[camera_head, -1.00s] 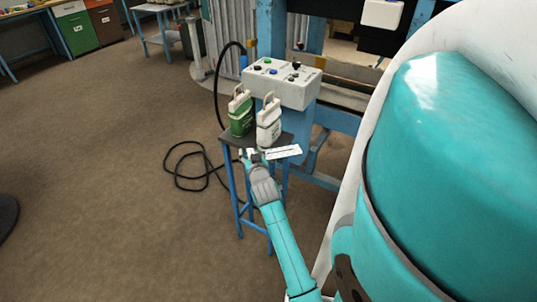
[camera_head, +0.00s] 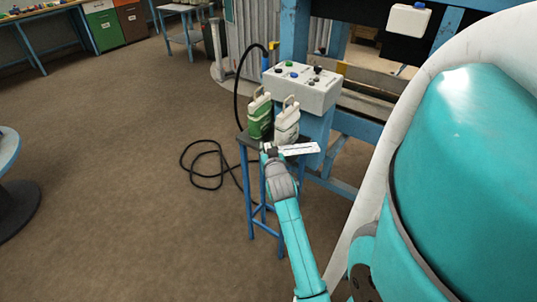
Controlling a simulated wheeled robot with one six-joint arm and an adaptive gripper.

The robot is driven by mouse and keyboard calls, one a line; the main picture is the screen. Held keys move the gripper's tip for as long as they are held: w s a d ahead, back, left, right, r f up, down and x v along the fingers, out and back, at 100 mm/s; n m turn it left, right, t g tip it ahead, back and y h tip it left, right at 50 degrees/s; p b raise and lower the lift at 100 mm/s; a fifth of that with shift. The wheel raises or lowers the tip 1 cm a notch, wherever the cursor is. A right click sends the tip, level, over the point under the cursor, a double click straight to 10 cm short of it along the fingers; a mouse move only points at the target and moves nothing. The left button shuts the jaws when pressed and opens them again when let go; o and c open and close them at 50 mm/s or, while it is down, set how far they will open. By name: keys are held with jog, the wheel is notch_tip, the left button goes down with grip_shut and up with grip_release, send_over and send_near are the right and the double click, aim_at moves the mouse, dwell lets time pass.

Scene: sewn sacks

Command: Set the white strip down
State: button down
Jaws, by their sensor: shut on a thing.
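The white strip (camera_head: 300,148) is a flat pale piece with a dark mark along it. My gripper (camera_head: 271,149) is shut on its left end. The strip sticks out to the right, at the front of a small blue-legged stand (camera_head: 247,140) with a dark top. I cannot tell whether the strip touches the top. A green jug (camera_head: 259,118) and a white jug (camera_head: 286,122) stand upright on the stand, just behind my gripper and the strip. My gripper hides part of the stand's top.
A grey control box (camera_head: 302,90) with several buttons stands on a blue post behind the jugs. A black cable (camera_head: 207,172) lies coiled on the floor left of the stand. A round table (camera_head: 8,150) is at the left edge.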

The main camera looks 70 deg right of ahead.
notch_tip(320, 180, up, 15)
jog(key=shift+f, duration=0.15)
dwell(0.4)
